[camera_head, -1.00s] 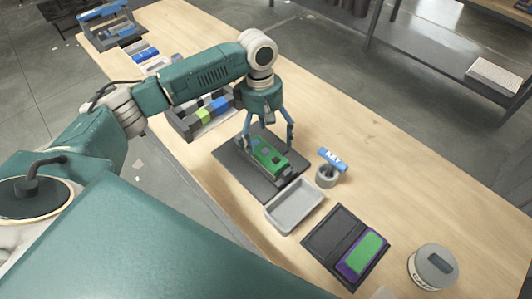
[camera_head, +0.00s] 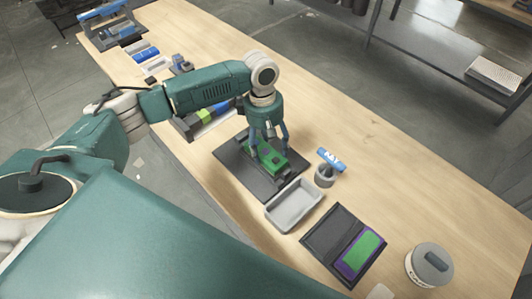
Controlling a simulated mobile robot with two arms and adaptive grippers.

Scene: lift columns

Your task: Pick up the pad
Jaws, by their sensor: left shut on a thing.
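A green pad (camera_head: 272,158), long and flat with dark grey raised parts, is over the dark mat (camera_head: 236,165) on the wooden table. My left gripper (camera_head: 268,152) comes down from above and is shut on the pad, with its fingers on either side. The fingers hide part of the pad. I cannot tell whether the pad still touches the mat. My right gripper is not in view.
A grey tray (camera_head: 294,207) lies close to the mat. The table's right side is bare.

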